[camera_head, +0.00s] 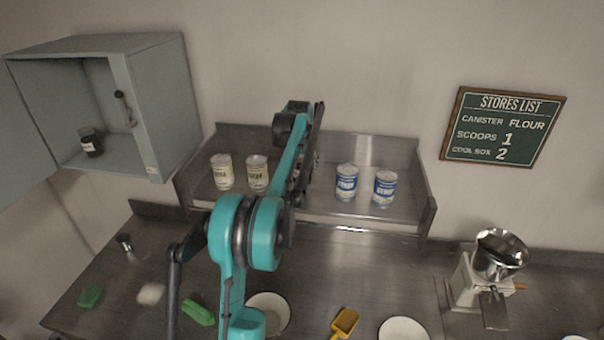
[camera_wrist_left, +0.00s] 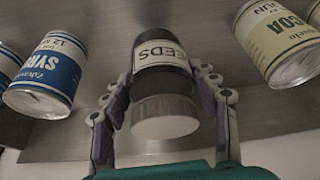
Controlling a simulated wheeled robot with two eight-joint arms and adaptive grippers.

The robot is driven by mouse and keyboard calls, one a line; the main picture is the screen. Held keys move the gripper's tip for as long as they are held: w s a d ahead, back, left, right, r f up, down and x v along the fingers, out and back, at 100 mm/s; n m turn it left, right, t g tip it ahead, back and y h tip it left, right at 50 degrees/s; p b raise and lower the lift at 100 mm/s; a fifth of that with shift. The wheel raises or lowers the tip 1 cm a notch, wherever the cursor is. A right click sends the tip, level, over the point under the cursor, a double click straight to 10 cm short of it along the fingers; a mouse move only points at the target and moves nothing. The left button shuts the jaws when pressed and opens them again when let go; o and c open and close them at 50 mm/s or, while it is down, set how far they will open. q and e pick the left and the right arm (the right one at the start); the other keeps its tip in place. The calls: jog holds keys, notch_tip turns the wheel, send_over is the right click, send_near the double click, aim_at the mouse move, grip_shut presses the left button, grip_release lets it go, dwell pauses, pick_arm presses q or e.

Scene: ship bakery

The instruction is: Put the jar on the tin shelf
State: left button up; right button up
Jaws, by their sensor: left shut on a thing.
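The jar (camera_wrist_left: 165,113) is dark with a white label reading "SEEDS" and a pale grey lid. My left gripper (camera_wrist_left: 160,78) is shut around it, one finger on each side. The tin shelf (camera_head: 322,208) is a metal wall shelf with raised sides. In the head view my left arm reaches over its middle and hides the jar and fingers. In the wrist view the jar is between a blue syrup tin (camera_wrist_left: 48,75) and a cream cocoa tin (camera_wrist_left: 280,42), apart from both. I cannot tell whether its base touches the shelf. My right gripper is not in view.
Two cream tins (camera_head: 222,172) stand left on the shelf, two blue tins (camera_head: 346,182) right. An open grey cabinet (camera_head: 160,110) holds a small dark jar (camera_head: 91,142). Below, the counter (camera_head: 340,270) carries bowls, a yellow scoop (camera_head: 345,322) and a scale (camera_head: 468,285).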

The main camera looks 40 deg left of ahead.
aim_at(301, 176)
pick_arm(q)
jog(key=shift+s+a+f, duration=0.15)
jog(key=shift+s+f, duration=0.15)
jog(key=shift+f, duration=0.1)
notch_tip(301, 176, down, 3)
jog(key=shift+f+p, duration=0.1)
jog(key=shift+p, duration=0.45)
jog(key=shift+w+f, duration=0.1)
jog(key=shift+w, duration=0.1)
jog(key=shift+s, duration=0.2)
jog(key=o, duration=1.3)
jog(key=shift+o, duration=1.4)
jog(key=shift+w+f, duration=0.1)
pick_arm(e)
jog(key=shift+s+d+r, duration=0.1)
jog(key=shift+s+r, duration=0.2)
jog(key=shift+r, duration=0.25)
